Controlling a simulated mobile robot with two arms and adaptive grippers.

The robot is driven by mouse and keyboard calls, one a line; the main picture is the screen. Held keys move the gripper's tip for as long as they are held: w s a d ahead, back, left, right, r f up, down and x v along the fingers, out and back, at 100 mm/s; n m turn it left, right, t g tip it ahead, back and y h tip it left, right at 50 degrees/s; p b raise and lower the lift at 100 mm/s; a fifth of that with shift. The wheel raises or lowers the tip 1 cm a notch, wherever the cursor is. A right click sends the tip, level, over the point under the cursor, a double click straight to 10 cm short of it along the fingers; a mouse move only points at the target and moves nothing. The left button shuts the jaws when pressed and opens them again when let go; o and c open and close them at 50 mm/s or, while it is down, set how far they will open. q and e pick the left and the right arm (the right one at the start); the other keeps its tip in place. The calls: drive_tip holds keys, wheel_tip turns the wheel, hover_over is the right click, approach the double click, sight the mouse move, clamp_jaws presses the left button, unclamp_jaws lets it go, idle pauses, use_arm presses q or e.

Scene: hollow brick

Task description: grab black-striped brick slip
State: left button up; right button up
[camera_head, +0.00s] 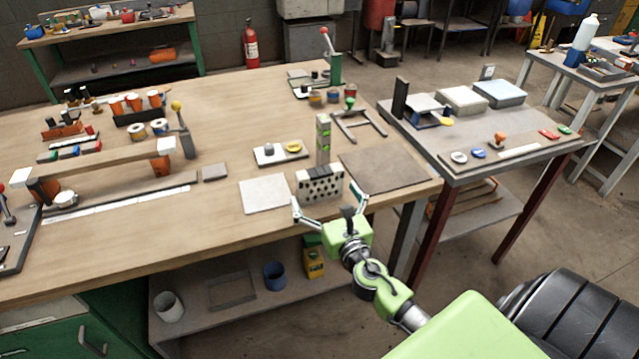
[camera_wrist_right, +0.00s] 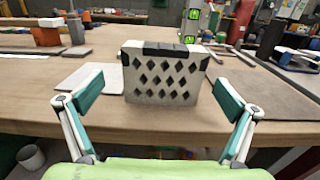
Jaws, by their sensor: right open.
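A pale hollow brick (camera_head: 321,186) with dark diamond-shaped holes stands upright near the front edge of the wooden workbench (camera_head: 225,222). Black stripes run along its top; it also shows in the right wrist view (camera_wrist_right: 163,78), centred ahead. This is the only black-striped piece I can make out. My right gripper (camera_head: 329,206) is open and empty just in front of the brick, at the bench edge. In the right wrist view its fingers (camera_wrist_right: 160,112) are spread wide to either side of the brick, apart from it. My left gripper is not in view.
A light flat tile (camera_head: 265,194) lies left of the brick and a dark flat board (camera_head: 387,169) lies to its right. A post with green markings (camera_head: 323,138) stands close behind the brick. A white tray (camera_head: 279,153) lies further back.

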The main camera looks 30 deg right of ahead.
sight(322, 186)
drive_tip(key=x, duration=0.5)
drive_tip(key=shift+d+f, duration=0.15)
drive_tip(key=shift+d, duration=0.1)
drive_tip(key=shift+s, duration=0.1)
drive_tip(key=c, duration=1.3)
